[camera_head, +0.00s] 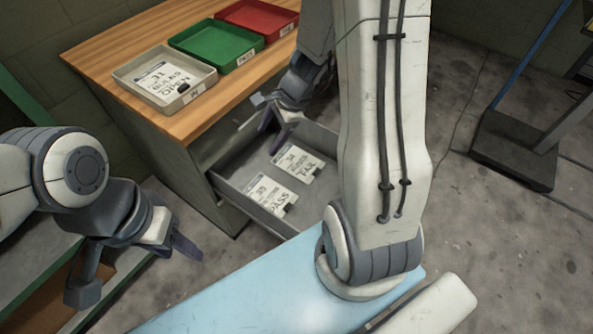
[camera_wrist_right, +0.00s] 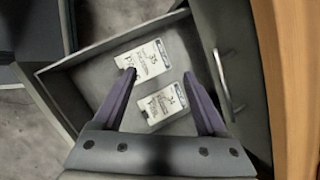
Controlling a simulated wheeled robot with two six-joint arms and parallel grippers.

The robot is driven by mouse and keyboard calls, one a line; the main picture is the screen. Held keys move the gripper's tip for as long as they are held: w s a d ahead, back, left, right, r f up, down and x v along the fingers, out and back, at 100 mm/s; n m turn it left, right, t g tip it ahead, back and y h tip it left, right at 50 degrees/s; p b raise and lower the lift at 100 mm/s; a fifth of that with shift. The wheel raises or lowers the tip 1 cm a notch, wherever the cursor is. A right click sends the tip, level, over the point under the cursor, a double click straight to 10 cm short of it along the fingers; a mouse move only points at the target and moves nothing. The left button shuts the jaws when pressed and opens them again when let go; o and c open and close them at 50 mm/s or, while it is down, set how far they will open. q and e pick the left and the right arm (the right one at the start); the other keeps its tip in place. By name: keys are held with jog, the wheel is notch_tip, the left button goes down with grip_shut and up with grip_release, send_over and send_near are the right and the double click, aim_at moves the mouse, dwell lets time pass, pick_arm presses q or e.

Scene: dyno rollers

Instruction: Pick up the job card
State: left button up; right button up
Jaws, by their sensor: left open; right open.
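Two white printed cards lie flat in an open grey drawer (camera_head: 236,180). One card, reading PASS (camera_head: 270,194), is at the near end; the other, reading FAIL (camera_head: 298,162), is beside it. They also show in the right wrist view, as an upper card (camera_wrist_right: 152,58) and a lower card (camera_wrist_right: 160,105). A third card, reading OPEN (camera_head: 164,82), lies in a grey tray (camera_head: 130,84) on the bench. My right gripper (camera_head: 266,112) is open and empty above the drawer; its fingers (camera_wrist_right: 159,74) frame the cards. My left gripper (camera_head: 135,268) is open and empty at the lower left.
A green tray (camera_head: 216,42) and a red tray (camera_head: 258,18) stand on the wooden bench top (camera_head: 95,52). The drawer walls surround the two cards. A light blue surface (camera_head: 260,295) is at the bottom. A dark stand (camera_head: 515,150) is at the right, with bare floor before it.

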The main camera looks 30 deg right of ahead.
jog(key=d+f+m+t+h+b, duration=0.1)
jog(key=d+f+m+b, duration=0.3)
jog(key=d+f+m, duration=0.6)
jog(key=m+h+b, duration=0.1)
jog(key=m+b, duration=0.1)
jog(key=b, duration=0.1)
send_near(318, 171)
jog(key=f+b, duration=0.2)
jog(key=shift+w+a+f+m, duration=0.2)
jog(key=shift+a+f+m, duration=0.1)
jog(key=shift+a+m, duration=0.1)
jog(key=b+x, duration=0.3)
jog(key=x, duration=0.2)
jog(key=shift+w+f+b, duration=0.3)
pick_arm(q)
notch_tip(318, 171, down, 15)
pick_arm(e)
jog(key=shift+r, duration=0.1)
pick_arm(q)
jog(key=shift+f, duration=0.1)
pick_arm(e)
grip_shut()
